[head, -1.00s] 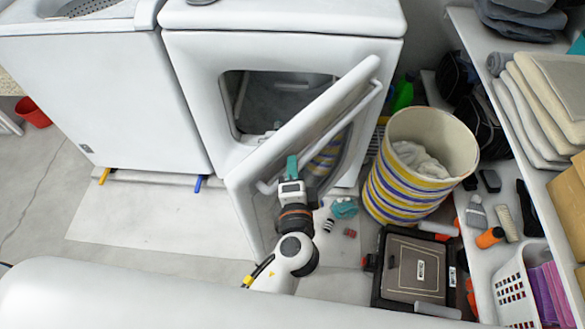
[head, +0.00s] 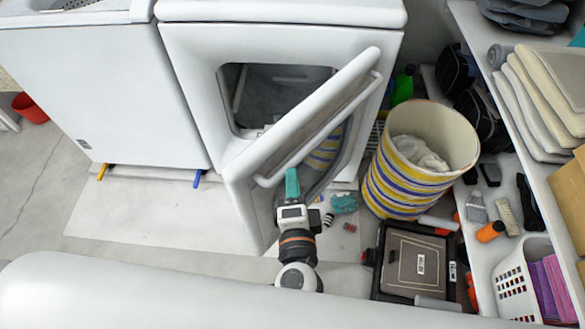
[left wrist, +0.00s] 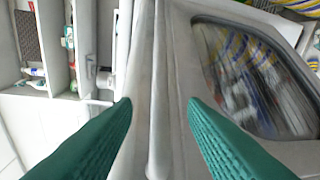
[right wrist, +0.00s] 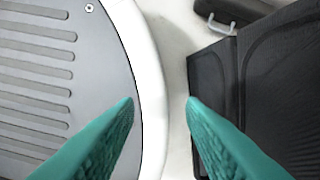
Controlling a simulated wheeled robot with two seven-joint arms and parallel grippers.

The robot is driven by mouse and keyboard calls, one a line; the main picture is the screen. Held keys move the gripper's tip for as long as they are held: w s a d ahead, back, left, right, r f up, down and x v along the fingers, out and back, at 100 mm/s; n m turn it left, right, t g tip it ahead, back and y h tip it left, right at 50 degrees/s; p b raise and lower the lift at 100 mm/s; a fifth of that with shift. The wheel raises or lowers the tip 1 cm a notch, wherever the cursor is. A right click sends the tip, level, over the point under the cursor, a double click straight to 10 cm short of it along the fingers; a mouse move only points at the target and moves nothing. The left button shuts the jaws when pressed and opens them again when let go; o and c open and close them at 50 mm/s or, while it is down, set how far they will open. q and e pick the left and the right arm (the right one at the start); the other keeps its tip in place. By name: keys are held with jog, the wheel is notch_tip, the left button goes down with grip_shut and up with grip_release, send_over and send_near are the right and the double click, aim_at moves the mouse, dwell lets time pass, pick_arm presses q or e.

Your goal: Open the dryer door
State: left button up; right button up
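The white dryer (head: 195,85) stands at the back centre, its dark drum opening showing. Its door (head: 300,120) stands wide open, swung out toward me, with a long bar (head: 320,135) along one face. My left gripper (head: 292,178) is by the lower part of the door, near the bar's lower end. In the left wrist view, the door (left wrist: 180,110) runs between and beyond the widely parted fingers of my left gripper (left wrist: 160,105); no grip on it shows. My right gripper (right wrist: 160,103) is outside the head view; its fingers are apart and empty.
A striped basket (head: 385,195) with white cloth stands right of the door. A black case (head: 385,285) and small items lie on the floor nearby. Shelves (head: 490,205) fill the right side. A white washer (head: 90,95) stands left. Floor left of the door (head: 150,215) is clear.

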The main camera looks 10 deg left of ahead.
pick_arm(q)
jog(key=v, duration=0.5)
jog(key=shift+s+b, duration=0.2)
jog(key=shift+b, duration=0.1)
jog(key=shift+c, duration=0.2)
